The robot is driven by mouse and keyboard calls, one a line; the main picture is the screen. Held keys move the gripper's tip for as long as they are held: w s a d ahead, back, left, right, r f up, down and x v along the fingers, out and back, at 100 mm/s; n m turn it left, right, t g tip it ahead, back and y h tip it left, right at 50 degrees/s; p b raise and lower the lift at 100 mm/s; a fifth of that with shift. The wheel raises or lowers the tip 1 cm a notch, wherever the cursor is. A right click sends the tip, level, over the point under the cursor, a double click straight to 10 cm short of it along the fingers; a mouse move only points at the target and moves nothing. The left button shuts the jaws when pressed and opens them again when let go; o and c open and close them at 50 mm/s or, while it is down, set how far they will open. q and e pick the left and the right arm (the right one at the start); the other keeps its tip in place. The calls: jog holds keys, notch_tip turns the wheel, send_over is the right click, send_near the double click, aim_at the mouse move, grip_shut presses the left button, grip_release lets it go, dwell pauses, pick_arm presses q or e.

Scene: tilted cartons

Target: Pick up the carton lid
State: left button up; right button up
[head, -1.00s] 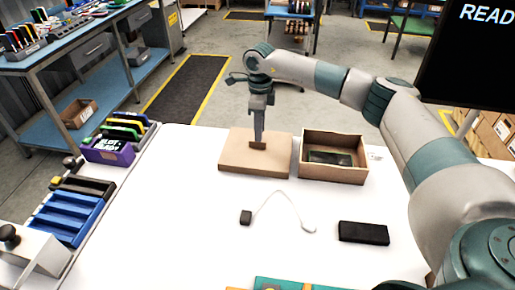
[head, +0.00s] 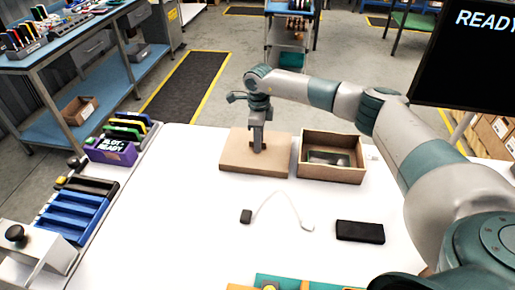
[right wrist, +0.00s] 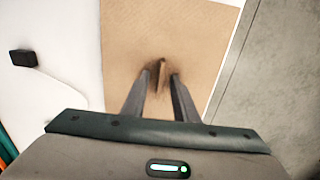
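The carton lid (head: 236,163) is a flat brown cardboard piece lying on the white table, left of the open carton (head: 333,175). My right gripper (head: 258,150) points straight down over the lid's middle. In the right wrist view its two fingers (right wrist: 162,76) stand on either side of a small brown upright tab (right wrist: 162,70) on the lid (right wrist: 185,35). A narrow gap seems to show between the tab and the fingers, so they look open around it. The head view hides the tab behind the fingers. My left gripper is out of view.
A black block (head: 360,231) and a white cable with a dark plug (head: 246,216) lie in front of the lid. The carton holds a dark green item. A purple bin (head: 110,151) and blue rack (head: 70,217) line the left edge. The table's middle is mostly clear.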

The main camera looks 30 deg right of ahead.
jog(key=shift+c, duration=0.4)
grip_shut()
jog(key=shift+r+b, duration=0.3)
jog(key=shift+r, duration=0.15)
notch_tip(320, 180, up, 8)
jog(key=b, duration=0.3)
jog(key=shift+r, duration=0.55)
